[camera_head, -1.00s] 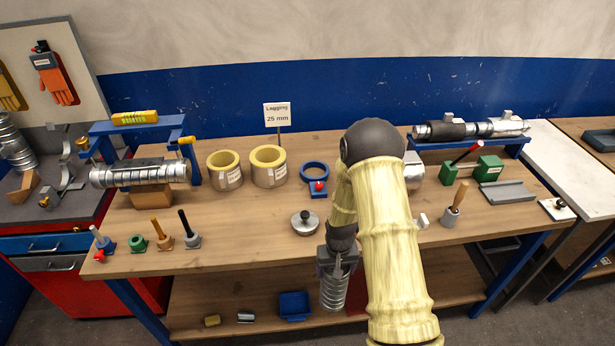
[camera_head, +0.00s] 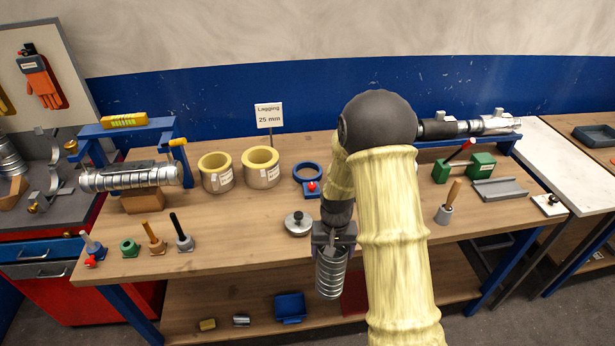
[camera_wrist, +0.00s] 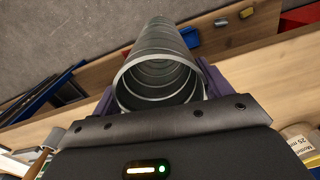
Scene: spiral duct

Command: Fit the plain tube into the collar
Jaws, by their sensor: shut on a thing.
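My gripper (camera_head: 333,238) is shut on a silver ribbed tube (camera_head: 332,275), which hangs down and tilts slightly at the bench's front edge. In the wrist view the tube (camera_wrist: 160,42) points away between the jaws, its open round end facing the camera. A blue ring (camera_head: 307,172) with a red knob lies on the bench beyond my gripper; I cannot tell whether it is the collar. A long silver spiral duct (camera_head: 128,178) lies on a wooden block at left, apart from my gripper.
A round silver lid (camera_head: 298,224) sits just left of my gripper. Two yellow-lined lagging rings (camera_head: 261,168) stand behind it. Several handled tools (camera_head: 182,235) stand at the front left. Green blocks (camera_head: 480,166) are at right. A lower shelf holds a blue tray (camera_head: 290,307).

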